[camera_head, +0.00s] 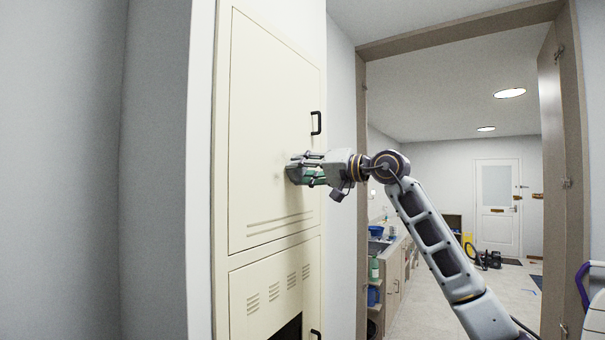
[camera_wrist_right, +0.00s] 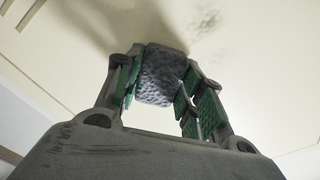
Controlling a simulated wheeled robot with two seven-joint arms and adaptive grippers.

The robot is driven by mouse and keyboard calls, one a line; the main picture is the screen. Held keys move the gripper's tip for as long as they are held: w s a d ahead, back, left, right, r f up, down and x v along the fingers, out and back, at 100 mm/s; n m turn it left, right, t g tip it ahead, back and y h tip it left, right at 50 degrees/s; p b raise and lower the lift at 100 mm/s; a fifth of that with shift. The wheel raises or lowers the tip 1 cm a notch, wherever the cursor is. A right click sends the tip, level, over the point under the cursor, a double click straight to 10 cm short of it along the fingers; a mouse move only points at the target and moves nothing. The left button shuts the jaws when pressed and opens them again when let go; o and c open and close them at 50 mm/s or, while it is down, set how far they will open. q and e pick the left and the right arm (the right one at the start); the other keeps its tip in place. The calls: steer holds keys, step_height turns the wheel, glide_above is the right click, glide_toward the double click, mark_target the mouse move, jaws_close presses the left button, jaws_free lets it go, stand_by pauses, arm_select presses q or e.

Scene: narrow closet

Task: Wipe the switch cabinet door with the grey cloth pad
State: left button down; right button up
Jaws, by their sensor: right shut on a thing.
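The switch cabinet door (camera_head: 268,100) is a tall cream panel with a black handle at its right edge and slots low down. My right gripper (camera_head: 300,170) is at the middle of the door, reaching in from the right. In the right wrist view my right gripper (camera_wrist_right: 165,85) is shut on the grey cloth pad (camera_wrist_right: 160,75), which lies between its green-lined fingers at or very near the door surface (camera_wrist_right: 85,45). Dark smudges (camera_wrist_right: 205,20) show on the door beyond the pad. The pad is mostly hidden in the head view. My left gripper is not in view.
A lower vented panel (camera_head: 270,290) with a dark opening sits under the door. A door frame (camera_head: 361,130) stands to the right, opening onto a room with a counter (camera_head: 392,255) and a white door (camera_head: 497,205). Grey wall closes the left side.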

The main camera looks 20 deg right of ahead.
mark_target(284, 163)
steer(key=shift+s+a, duration=0.15)
steer(key=shift+s+a+b, duration=0.25)
steer(key=shift+s+a, duration=0.3)
steer(key=shift+a, duration=0.2)
steer(key=shift+s+a+b, duration=0.2)
steer(key=shift+s+a, duration=0.35)
steer(key=shift+a, duration=0.15)
steer(key=shift+s+a+b, duration=0.5)
steer(key=shift+s+a, duration=0.75)
steer(key=shift+a, duration=0.3)
steer(key=shift+r+p, duration=0.9)
steer(key=shift+w+d, duration=0.1)
steer(key=shift+w, duration=0.05)
steer(key=shift+w+d+f, duration=0.1)
steer(key=shift+w+d, duration=0.45)
steer(key=shift+d, duration=0.2)
steer(key=shift+w+d, duration=0.55)
steer(key=shift+d, duration=0.2)
steer(key=shift+w+d, duration=0.15)
